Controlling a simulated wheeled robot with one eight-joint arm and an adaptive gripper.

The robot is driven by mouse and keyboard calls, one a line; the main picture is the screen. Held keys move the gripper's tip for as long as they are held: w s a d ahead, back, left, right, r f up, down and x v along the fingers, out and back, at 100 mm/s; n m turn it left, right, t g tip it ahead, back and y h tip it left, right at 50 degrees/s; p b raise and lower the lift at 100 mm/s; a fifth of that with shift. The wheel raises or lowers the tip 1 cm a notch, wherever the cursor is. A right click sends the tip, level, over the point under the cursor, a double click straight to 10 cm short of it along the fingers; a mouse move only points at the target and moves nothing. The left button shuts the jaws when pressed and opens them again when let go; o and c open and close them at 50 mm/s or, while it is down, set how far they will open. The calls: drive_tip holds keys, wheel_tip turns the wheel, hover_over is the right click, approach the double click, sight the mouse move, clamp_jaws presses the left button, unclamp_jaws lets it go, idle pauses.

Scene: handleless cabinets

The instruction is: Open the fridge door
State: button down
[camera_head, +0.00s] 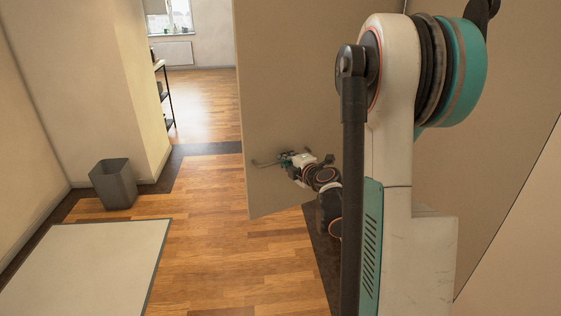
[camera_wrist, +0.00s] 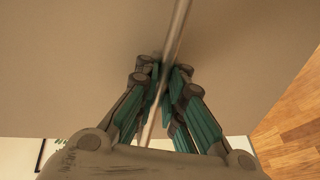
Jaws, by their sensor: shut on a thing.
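The fridge door (camera_head: 290,80) is a tall plain beige panel in the middle of the head view, its lower left edge over the wood floor. A thin bar handle (camera_head: 265,164) shows low on it; the same bar crosses the wrist view (camera_wrist: 179,30). My gripper (camera_head: 286,160) is at the handle. In the wrist view its teal-padded fingers (camera_wrist: 165,75) are closed around the bar, one on each side. My arm hides the right part of the door, so I cannot tell how far it stands from the cabinet.
A grey bin (camera_head: 114,186) stands at the left by the wall corner. A pale mat with a dark border (camera_head: 85,270) lies at front left. Wood floor (camera_head: 205,225) is clear between mat and door. A dark shelf (camera_head: 164,95) stands farther back.

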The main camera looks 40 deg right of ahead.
drive_tip(key=shift+s, duration=0.2)
idle(0.3)
drive_tip(key=c, duration=1.7)
unclamp_jaws()
drive_tip(key=shift+s, duration=0.15)
drive_tip(key=v, duration=1.1)
drive_tip(key=shift+s, duration=0.35)
drive_tip(key=shift+r, duration=0.15)
